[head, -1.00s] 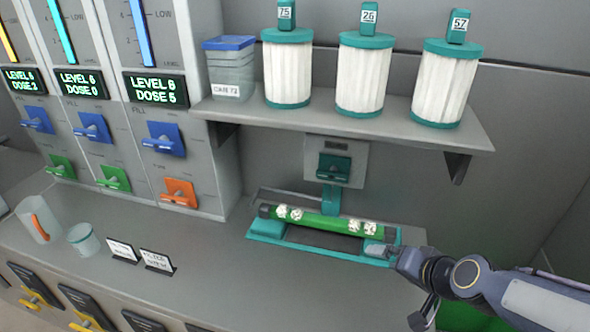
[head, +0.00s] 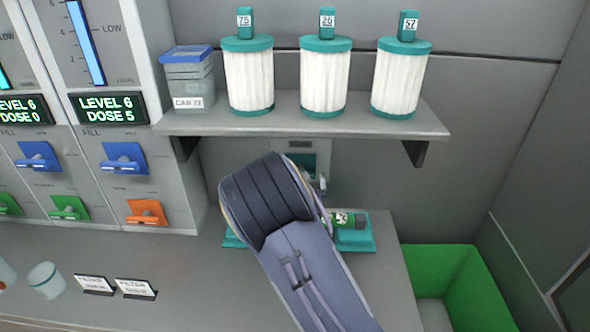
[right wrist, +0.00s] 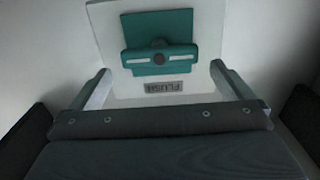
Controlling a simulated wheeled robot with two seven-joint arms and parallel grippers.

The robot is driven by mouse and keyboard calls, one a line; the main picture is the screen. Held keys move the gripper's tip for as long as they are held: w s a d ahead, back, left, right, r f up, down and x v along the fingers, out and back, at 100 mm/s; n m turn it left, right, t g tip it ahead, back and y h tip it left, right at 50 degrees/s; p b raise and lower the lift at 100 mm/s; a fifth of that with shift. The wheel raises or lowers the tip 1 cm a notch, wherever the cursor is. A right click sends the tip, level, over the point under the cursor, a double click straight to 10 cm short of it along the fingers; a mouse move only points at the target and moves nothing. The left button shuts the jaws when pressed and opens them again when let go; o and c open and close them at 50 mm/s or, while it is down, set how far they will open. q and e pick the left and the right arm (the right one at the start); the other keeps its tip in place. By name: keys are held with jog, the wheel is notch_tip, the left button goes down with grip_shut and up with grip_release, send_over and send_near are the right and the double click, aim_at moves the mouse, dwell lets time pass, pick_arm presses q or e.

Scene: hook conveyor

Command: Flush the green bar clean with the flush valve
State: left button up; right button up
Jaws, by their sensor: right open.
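The flush valve (right wrist: 160,58) fills the top middle of the right wrist view. It has a teal body and a level handle on a white plate with a "FLUSH" label. My right gripper (right wrist: 162,80) is open, one finger on each side of the valve plate. In the head view my right forearm covers most of the valve (head: 305,165) and the tray. The green bar (head: 347,219) lies in the teal tray (head: 355,238) below; only its right end shows, with a white patch on it. My left gripper is not in view.
A shelf (head: 300,122) above the valve holds three white filters (head: 325,78) and a blue-lidded box (head: 187,80). Dispensers with blue, green and orange valves stand at left. A green bin (head: 460,280) is at lower right.

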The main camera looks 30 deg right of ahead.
aim_at(300, 170)
jog(key=shift+p+x, duration=0.4)
jog(key=shift+x, duration=1.9)
jog(key=shift+a, duration=0.1)
jog(key=shift+c, duration=0.4)
jog(key=c, duration=0.8)
